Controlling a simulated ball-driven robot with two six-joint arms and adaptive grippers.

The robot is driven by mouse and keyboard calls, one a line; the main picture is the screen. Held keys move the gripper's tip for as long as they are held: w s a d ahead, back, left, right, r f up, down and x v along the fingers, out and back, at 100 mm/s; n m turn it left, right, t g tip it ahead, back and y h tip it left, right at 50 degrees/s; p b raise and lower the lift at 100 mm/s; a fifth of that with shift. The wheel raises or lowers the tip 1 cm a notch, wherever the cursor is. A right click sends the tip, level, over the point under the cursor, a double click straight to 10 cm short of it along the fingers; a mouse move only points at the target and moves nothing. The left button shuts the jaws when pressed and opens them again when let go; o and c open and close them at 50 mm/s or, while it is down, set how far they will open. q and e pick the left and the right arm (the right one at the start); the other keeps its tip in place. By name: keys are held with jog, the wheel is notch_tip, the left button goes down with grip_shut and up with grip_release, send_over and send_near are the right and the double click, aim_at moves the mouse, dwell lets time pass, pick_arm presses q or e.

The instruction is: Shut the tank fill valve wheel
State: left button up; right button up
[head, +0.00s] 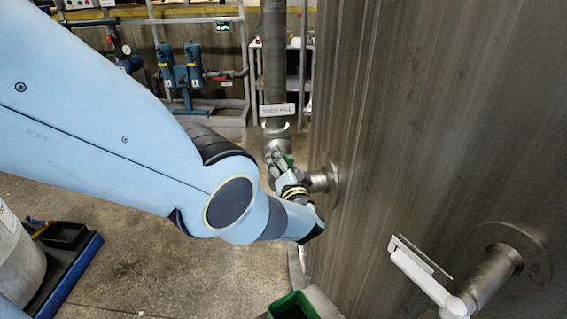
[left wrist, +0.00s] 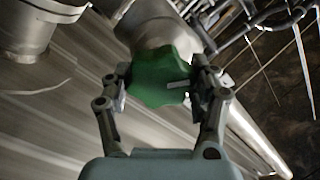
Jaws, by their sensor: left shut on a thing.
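The green valve wheel (left wrist: 160,77) sits between the two fingers of my left gripper (left wrist: 163,88) in the left wrist view, in front of a metal pipe fitting. The fingers press on its rim from both sides. In the head view my left arm reaches from the left to the side of the large metal tank (head: 440,110). There the left gripper (head: 278,165) is at the pipe, and only a bit of the green wheel (head: 288,160) shows. The rest of the wheel is hidden by the gripper. My right gripper is not in view.
A vertical pipe (head: 274,60) with a white label stands beside the tank. A pipe stub with a white lever (head: 420,275) juts from the tank at lower right. A green container (head: 293,306) is at the bottom. Blue pumps (head: 180,68) stand behind. Floor is open between.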

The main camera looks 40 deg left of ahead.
pick_arm(q)
jog(key=m, duration=0.6)
jog(key=shift+f, duration=0.25)
jog(key=m, duration=0.5)
jog(key=shift+f+b, duration=0.1)
jog(key=shift+b, duration=0.2)
jog(key=shift+s+m, duration=0.1)
jog(key=shift+m, duration=0.3)
